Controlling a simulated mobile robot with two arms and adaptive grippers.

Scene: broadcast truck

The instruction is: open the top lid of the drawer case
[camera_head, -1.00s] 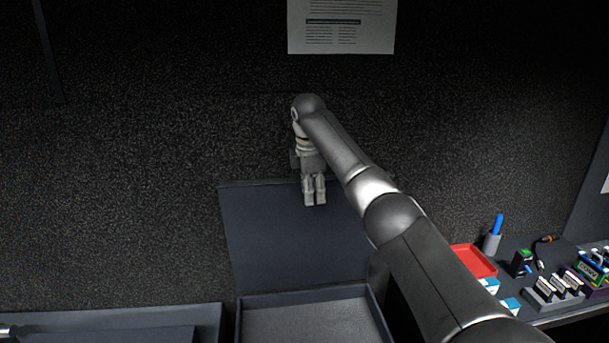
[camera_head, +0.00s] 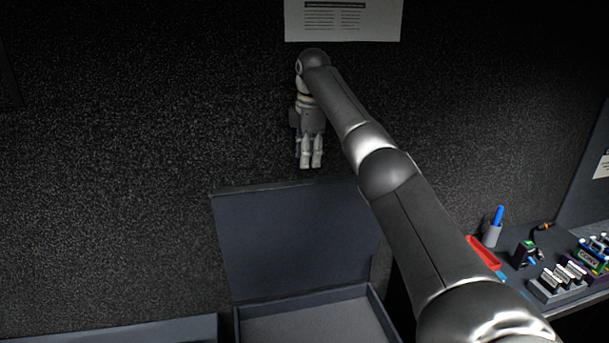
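The drawer case (camera_head: 370,296) is at the bottom centre, its dark interior visible from above. Its top lid (camera_head: 285,240) stands raised at the back of the case, leaning toward the dark wall. My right gripper (camera_head: 310,166) points down just above the lid's upper edge, apart from it in the picture. Its two fingers are close together with nothing seen between them. My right arm crosses in front of the lid's right side and hides part of it. My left gripper is not in view.
On the shelf at right are a red tray (camera_head: 484,252), a cup (camera_head: 491,235) with a blue marker, and several small items on a grey rack (camera_head: 556,283). A dark textured wall (camera_head: 130,150) with a paper sheet (camera_head: 343,20) stands behind. A dark ledge (camera_head: 150,330) is at lower left.

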